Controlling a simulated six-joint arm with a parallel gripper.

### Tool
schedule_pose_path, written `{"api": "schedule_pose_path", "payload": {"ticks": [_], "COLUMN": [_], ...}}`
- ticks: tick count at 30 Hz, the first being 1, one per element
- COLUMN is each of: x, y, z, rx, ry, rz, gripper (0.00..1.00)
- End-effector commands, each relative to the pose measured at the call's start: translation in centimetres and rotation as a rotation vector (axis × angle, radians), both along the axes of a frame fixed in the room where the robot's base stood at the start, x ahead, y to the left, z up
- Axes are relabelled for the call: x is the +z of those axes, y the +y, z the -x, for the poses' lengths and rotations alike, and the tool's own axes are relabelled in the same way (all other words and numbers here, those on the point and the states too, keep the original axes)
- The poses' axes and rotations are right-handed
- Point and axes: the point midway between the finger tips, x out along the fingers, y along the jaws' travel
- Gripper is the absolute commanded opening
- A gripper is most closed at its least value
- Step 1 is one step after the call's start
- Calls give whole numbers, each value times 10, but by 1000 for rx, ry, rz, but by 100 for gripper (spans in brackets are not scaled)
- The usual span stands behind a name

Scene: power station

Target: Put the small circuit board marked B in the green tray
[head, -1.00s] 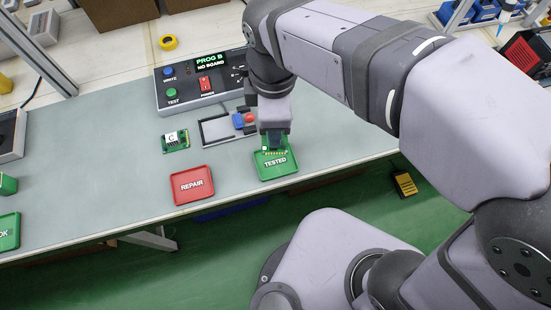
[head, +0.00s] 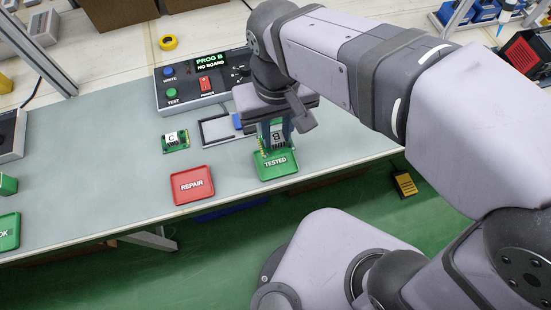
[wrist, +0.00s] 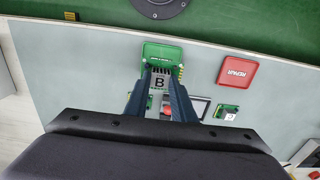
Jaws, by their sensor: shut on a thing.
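The small circuit board B (head: 275,137) is green with a pale label, and my gripper (head: 277,144) is shut on it. In the head view the board is over the back part of the green tray (head: 277,169) marked TESTED; I cannot tell whether it touches the tray. The wrist view shows the board (wrist: 158,84) between the two fingers (wrist: 160,95), with the green tray (wrist: 163,52) just beyond it. The fingers cover part of the board.
A red REPAIR tray (head: 193,185) lies left of the green tray. A circuit board marked C (head: 175,140) lies behind it. The programmer box (head: 205,85) reads PROG B, NO BOARD. A fixture (head: 217,130) sits behind the green tray. The table's front edge is close to both trays.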

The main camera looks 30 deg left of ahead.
Motion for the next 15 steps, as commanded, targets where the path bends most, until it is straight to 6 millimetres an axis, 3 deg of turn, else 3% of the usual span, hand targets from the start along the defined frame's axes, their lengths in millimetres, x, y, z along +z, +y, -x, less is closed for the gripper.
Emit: {"api": "schedule_pose_path", "payload": {"ticks": [5, 15], "x": [-5, -53], "y": [0, -1], "z": [0, 0], "rx": [-7, -6], "ry": [1, 2], "rz": [2, 4], "gripper": [0, 0]}}
